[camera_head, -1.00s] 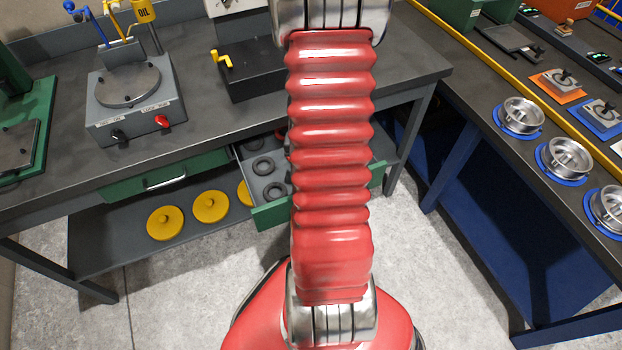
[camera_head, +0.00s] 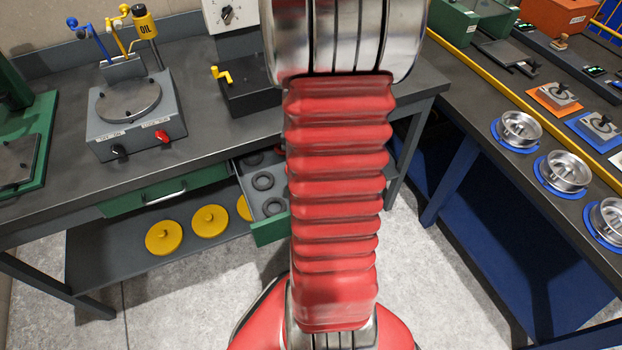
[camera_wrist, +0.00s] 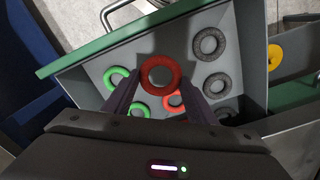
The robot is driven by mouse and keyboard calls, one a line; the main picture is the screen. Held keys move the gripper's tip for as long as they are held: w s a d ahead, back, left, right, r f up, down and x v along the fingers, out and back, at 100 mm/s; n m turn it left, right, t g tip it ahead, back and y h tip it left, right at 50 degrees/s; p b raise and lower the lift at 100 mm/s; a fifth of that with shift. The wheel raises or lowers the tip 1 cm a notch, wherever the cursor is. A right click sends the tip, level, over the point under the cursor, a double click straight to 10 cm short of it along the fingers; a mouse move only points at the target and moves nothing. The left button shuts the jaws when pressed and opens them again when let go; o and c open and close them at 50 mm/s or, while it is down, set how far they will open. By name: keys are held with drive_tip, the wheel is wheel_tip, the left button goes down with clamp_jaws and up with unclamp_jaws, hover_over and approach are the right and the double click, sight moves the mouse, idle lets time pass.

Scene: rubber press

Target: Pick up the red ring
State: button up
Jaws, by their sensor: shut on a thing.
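The red ring (camera_wrist: 160,75) is between my gripper's fingertips (camera_wrist: 159,78) in the wrist view. My gripper is shut on it. It looks larger than the other rings and appears held above the open drawer (camera_wrist: 88,92). Another, brighter red-orange ring (camera_wrist: 174,101) lies in the drawer below, partly hidden by my gripper. In the head view, my red arm hides my gripper and the held ring.
Two green rings (camera_wrist: 116,78) and several dark rings (camera_wrist: 210,44) lie in the drawer. The drawer, with its green front (camera_head: 270,231), juts from under the grey workbench (camera_head: 60,200). A bench with metal parts (camera_head: 519,130) stands at right.

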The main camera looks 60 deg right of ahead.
drive_tip(key=shift+r, duration=0.95)
